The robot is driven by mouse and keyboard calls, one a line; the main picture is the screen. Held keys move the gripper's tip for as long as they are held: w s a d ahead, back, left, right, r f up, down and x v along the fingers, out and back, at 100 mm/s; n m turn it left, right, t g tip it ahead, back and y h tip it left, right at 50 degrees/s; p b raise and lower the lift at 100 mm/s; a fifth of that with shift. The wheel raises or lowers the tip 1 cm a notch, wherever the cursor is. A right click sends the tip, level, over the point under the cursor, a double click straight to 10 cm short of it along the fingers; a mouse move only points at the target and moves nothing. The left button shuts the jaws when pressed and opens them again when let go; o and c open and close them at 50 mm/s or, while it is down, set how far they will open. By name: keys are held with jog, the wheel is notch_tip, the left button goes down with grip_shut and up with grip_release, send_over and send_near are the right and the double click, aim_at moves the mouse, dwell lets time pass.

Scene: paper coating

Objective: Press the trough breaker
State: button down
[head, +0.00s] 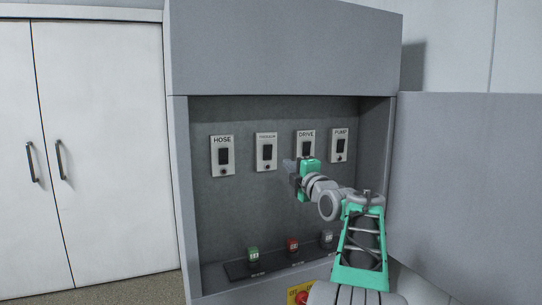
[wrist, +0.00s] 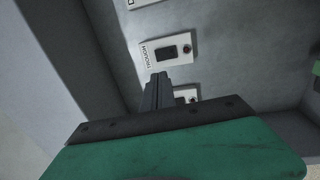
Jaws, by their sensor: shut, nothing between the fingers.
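The trough breaker (head: 266,150) is a pale plate with a black rocker switch and a small dark round spot below it. It is second from the left in a row on the cabinet's back wall. In the wrist view the plate labelled TROUGH (wrist: 168,50) lies just beyond the fingertips. My gripper (head: 288,165), green and grey, is shut and empty, a little right of and below the trough breaker in the head view. Its dark fingers (wrist: 158,88) are together and point toward the wall. I see no clear contact with the switch.
The hose breaker (head: 222,156), drive breaker (head: 305,142) and pump breaker (head: 339,145) share the row. Below, a dark ledge (head: 285,265) holds green, red and grey pieces. A red button (head: 302,297) sits beneath. The cabinet's side walls and open door (head: 465,180) bound the space.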

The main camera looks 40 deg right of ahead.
jog(key=p+x, duration=0.5)
jog(key=x, duration=0.8)
jog(key=shift+r, duration=0.15)
jog(key=shift+w+d+p, duration=0.1)
jog(key=shift+w+p, duration=0.25)
jog(key=shift+w, duration=0.15)
jog(key=shift+w+d, duration=0.1)
jog(key=shift+w, duration=0.05)
jog(key=shift+s+a+f+b, duration=0.25)
jog(key=shift+s+f+b, duration=0.1)
jog(key=shift+b, duration=0.7)
jog(key=b, duration=0.6)
send_near(267, 148)
jog(key=s+a+r, duration=0.1)
jog(key=s+r, duration=0.1)
jog(key=s, duration=0.4)
jog(key=shift+s+a+r, duration=0.25)
jog(key=shift+s+a, duration=0.05)
jog(key=shift+a, duration=0.1)
